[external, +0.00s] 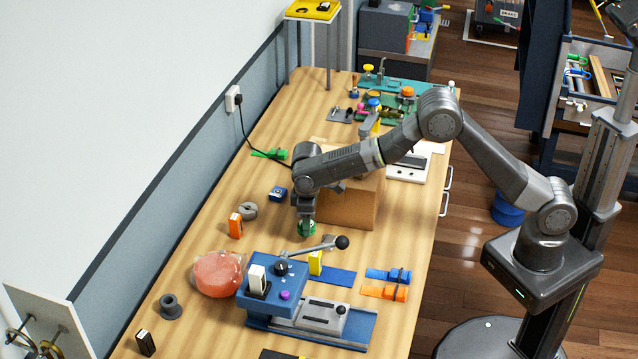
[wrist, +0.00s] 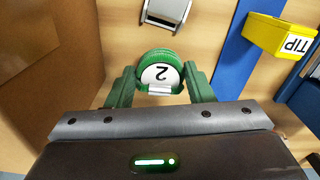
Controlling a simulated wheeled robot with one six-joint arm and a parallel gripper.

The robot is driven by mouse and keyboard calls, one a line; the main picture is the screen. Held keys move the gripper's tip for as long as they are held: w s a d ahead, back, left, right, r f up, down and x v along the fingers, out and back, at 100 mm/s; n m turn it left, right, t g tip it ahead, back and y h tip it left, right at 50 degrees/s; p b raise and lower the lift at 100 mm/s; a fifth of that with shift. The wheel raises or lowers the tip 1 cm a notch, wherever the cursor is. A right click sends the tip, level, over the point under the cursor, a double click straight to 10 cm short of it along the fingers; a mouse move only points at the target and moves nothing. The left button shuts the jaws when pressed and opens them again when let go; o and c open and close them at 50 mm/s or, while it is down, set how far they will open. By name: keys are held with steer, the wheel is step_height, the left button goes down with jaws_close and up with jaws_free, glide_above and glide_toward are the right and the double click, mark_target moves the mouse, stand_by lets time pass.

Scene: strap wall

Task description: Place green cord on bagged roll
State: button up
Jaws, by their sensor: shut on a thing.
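The green cord (wrist: 158,57) is a round green coil with a white label marked 2. It sits between the two green fingers of my gripper (wrist: 159,84), which is shut on it. In the external view the cord (external: 307,229) shows low under my gripper (external: 306,218), just above or at the table; I cannot tell which. The bagged roll (external: 218,275) is a pinkish-orange roll in a clear bag, lying on the table to the lower left of my gripper. The bagged roll is not visible in the wrist view.
A cardboard box (external: 352,203) stands right beside my gripper. A blue machine (external: 277,283) with a black-knobbed lever (external: 342,242) stands between my gripper and the front. An orange block (external: 235,226) and a grey ring (external: 248,211) lie to the left. A yellow TIP box (wrist: 280,36) is nearby.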

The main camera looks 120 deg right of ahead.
steer(key=shift+f, duration=1.55)
steer(key=o, duration=1)
step_height(320, 180, up, 11)
steer(key=shift+r+b, duration=0.2)
steer(key=shift+b, duration=0.45)
steer(key=shift+o, duration=0.5)
steer(key=shift+r, duration=0.45)
